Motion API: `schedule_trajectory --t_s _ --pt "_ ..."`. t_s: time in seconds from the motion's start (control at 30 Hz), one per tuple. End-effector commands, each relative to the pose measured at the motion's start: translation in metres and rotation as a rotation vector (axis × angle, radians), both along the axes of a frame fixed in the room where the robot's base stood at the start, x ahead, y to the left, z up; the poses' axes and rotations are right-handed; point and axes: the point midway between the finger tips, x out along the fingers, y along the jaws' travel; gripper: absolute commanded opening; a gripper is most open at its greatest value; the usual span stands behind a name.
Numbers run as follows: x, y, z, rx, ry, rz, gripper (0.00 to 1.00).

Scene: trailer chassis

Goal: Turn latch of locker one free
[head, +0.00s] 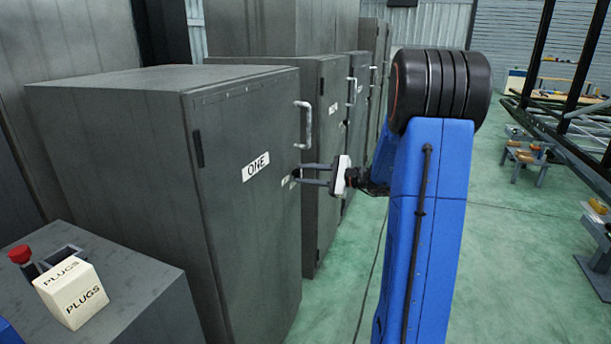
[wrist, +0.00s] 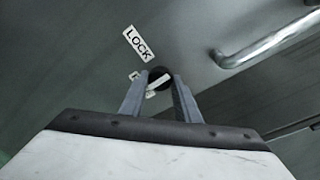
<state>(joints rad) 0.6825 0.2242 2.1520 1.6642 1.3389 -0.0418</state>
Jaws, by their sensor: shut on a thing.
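Locker one (head: 245,235) is a dark grey steel cabinet with a white "ONE" label (head: 256,166) on its door. The door looks shut. My gripper (head: 300,174) reaches the door's right side from the right, just below the handle. In the wrist view, my gripper's two grey fingers (wrist: 163,90) are shut on the latch (wrist: 158,84), a light bar across a round dark boss. A "LOCK" label (wrist: 139,43) sits up and left of it. A second small label beside the latch is partly hidden by the left finger.
The door's bar handle (head: 304,125) is above my gripper; it also shows in the wrist view (wrist: 265,45). More grey lockers (head: 327,150) stand behind. A low cabinet with a white "PLUGS" box (head: 72,292) is at front left. Green floor (head: 500,270) is open at right.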

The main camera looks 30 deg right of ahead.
Motion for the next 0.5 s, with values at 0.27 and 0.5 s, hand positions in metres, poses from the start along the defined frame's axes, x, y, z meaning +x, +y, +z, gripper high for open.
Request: schedule_trajectory --t_s 0.27,0.5 --pt "-0.0001 0.0 -0.0017 0.027 0.024 0.0 0.07" --pt "-0.0002 0.0002 -0.0016 0.028 0.025 0.0 0.07"
